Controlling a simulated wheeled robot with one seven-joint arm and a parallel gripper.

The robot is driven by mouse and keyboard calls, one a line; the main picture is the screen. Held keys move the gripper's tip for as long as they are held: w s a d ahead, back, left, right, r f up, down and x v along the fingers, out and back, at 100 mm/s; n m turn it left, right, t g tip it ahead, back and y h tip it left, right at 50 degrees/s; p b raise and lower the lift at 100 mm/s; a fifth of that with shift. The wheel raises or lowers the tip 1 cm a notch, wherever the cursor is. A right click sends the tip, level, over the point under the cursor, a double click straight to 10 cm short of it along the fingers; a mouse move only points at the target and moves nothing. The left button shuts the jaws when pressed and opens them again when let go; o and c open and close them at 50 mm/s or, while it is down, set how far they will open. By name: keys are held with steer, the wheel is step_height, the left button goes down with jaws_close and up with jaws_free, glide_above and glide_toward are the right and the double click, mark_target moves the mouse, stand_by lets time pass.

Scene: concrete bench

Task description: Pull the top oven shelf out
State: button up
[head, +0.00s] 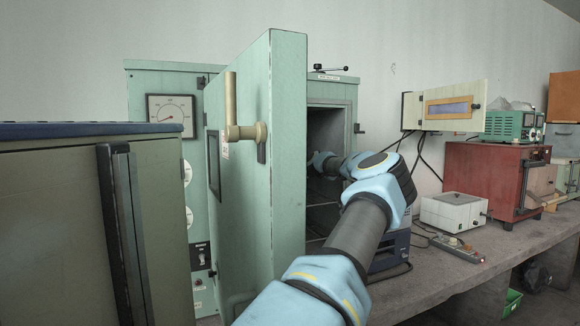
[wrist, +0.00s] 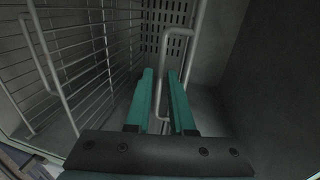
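The green oven (head: 333,78) stands on the bench with its thick door (head: 287,160) swung open to the left. My arm reaches into its dark chamber, and my fingertips are hidden there in the head view. In the wrist view my gripper (wrist: 160,75) has its two teal fingers apart, pointing at a bent metal bar (wrist: 178,32) with a squared loop. The bar runs down between the fingers, with no clear grip on it. A wire shelf (wrist: 90,50) fills the left side of the wrist view. I cannot tell which shelf the bar belongs to.
The chamber wall (wrist: 275,90) is close on the right in the wrist view; a perforated panel (wrist: 165,25) lies behind. A green cabinet (head: 60,220) stands at front left. A white box (head: 453,211) and red oven (head: 487,175) occupy the bench to the right.

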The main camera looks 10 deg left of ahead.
jaws_close()
stand_by(1.5)
